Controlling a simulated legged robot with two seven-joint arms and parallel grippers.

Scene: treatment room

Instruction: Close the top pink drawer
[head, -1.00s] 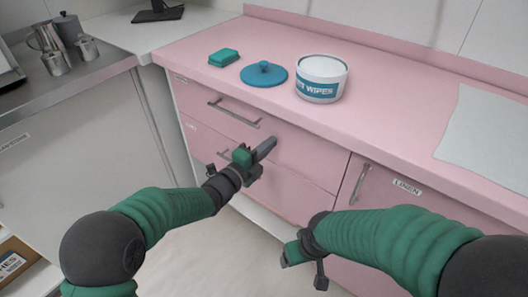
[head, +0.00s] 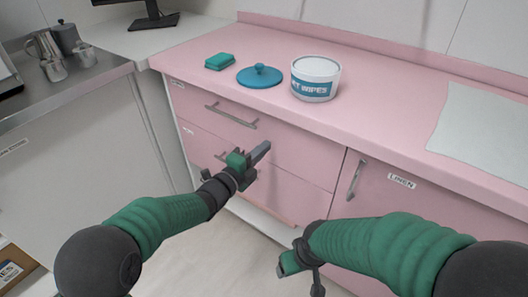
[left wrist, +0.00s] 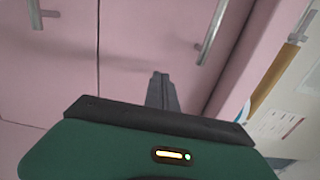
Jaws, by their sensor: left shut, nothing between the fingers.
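The top pink drawer (head: 275,142) is the upper front under the counter, with a grey bar handle (head: 231,115). Its front looks flush or nearly flush with the cabinet; I cannot tell whether a small gap is left. My left gripper (head: 262,150) is shut and empty, in front of the drawer, lower right of the handle. In the left wrist view the shut fingers (left wrist: 161,82) point at the pink front, with the handle (left wrist: 213,30) to their right. Contact is unclear. My right gripper (head: 288,264) is low, before the cabinet; its fingers are unclear.
A lower pink drawer (head: 285,195) sits beneath, its handle partly hidden by my left gripper. A linen door (head: 385,215) is at right. On the counter are a green sponge (head: 220,61), a blue lid (head: 259,76) and a wipes tub (head: 315,80). A steel table (head: 80,90) stands left.

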